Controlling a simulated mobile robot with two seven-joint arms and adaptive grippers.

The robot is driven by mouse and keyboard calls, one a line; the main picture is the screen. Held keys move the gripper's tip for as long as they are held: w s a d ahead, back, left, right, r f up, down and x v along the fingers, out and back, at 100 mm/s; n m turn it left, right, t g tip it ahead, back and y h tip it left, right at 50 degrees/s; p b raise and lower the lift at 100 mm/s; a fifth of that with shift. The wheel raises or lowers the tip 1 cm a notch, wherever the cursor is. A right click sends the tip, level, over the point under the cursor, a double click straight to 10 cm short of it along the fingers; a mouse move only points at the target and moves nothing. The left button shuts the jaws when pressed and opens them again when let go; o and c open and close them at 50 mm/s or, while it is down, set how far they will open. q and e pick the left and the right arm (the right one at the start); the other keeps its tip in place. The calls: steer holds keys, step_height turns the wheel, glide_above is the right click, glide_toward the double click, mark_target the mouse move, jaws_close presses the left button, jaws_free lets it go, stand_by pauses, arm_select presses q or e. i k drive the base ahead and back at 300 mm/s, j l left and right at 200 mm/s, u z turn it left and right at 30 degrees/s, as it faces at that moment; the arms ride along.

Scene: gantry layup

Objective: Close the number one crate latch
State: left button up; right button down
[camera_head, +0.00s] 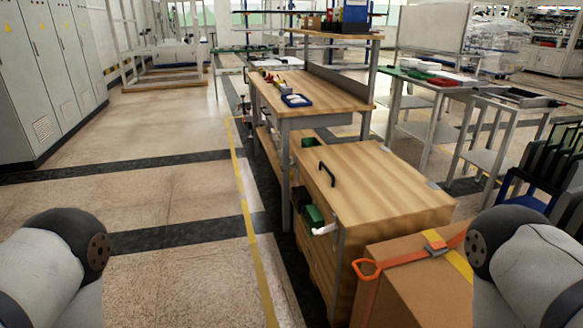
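A wooden crate (385,185) with a pale wood-grain lid stands in the middle right of the head view. A black handle (326,173) rises from the left part of its lid, which looks down. Only my arm links show at the lower left and lower right; both grippers are out of view.
A cardboard box (410,290) with an orange strap (412,257) stands close against the crate's near side. A wooden workbench (340,93) with a blue tray (296,100) stands behind the crate. Open floor (170,215) lies to the left, before grey cabinets (45,75).

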mark_target(293, 165)
steer(key=i+j, duration=0.15)
steer(key=i+j+z, duration=0.15)
steer(key=j, duration=0.15)
steer(key=i+j+z, duration=0.2)
steer(key=i+j, duration=0.2)
steer(key=i+j+z, duration=0.15)
steer(key=i+j, duration=0.25)
steer(key=j, duration=0.2)
